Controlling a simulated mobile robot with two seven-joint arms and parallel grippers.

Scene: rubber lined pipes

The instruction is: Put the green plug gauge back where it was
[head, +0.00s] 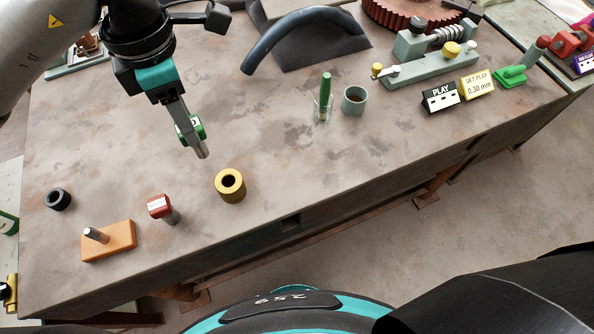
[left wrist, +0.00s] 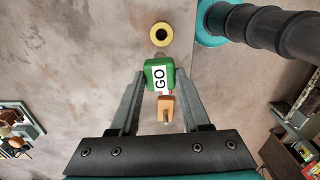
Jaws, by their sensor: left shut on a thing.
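The green plug gauge, with a white GO label, is in my left gripper (head: 190,128); its handle (head: 199,125) is between the fingers. Its metal pin (head: 203,152) points downward in the head view and seems clear of the table. In the left wrist view the green handle (left wrist: 153,74) sits between the fingertips (left wrist: 158,77). A brass ring (head: 230,186) stands on the table to the right of and nearer than the gauge; it also shows in the left wrist view (left wrist: 161,26). A red gauge (head: 159,206) is to the ring's left. My right gripper is not in view.
An orange block (head: 122,238) with a metal peg and a black ring (head: 57,199) are at the near left. A cup with a green tool (head: 325,95) and a grey-green cup (head: 355,100) stand right of centre. The table between gripper and cups is clear.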

